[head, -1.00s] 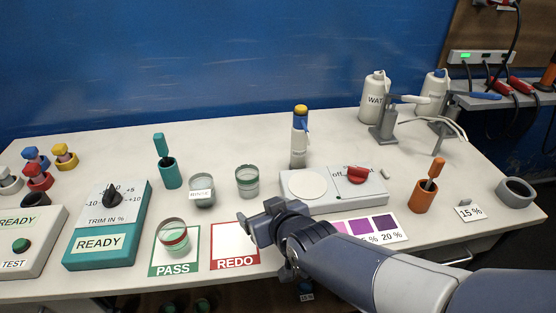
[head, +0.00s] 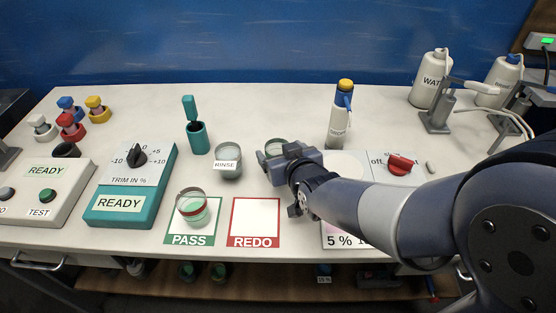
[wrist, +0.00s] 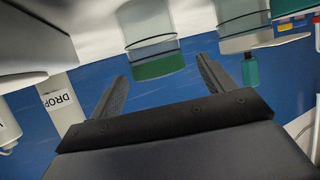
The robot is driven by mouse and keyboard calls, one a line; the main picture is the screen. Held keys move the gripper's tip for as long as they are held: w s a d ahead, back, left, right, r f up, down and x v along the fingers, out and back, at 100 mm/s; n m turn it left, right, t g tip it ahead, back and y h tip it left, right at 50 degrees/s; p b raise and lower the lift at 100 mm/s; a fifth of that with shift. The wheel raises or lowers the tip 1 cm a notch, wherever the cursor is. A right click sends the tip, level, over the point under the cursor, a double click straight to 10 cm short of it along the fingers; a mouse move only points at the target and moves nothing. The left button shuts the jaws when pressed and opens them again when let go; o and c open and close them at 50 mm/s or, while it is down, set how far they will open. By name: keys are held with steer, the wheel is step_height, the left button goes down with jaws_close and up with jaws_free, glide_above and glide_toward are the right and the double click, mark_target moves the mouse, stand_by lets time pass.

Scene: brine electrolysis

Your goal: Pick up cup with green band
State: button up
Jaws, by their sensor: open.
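The cup with the green band (head: 276,147) stands on the white table, mostly hidden behind my gripper in the head view; its rim shows. In the wrist view, which is upside down, this clear cup (wrist: 153,45) shows its green band and lies ahead, between the lines of the two fingers. My gripper (head: 266,160) is at the near side of the cup. In the wrist view my gripper (wrist: 163,72) is open, with nothing between its fingers.
The RINSE cup (head: 228,162) stands close on the left.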

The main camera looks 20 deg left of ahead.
mark_target(274, 145)
steer(key=shift+f+p+x, duration=0.2)
steer(key=shift+p+x, duration=0.1)
steer(key=shift+x, duration=2.2)
steer(key=shift+d, duration=0.1)
steer(key=shift+c, duration=0.4)
steer(key=c, duration=1.1)
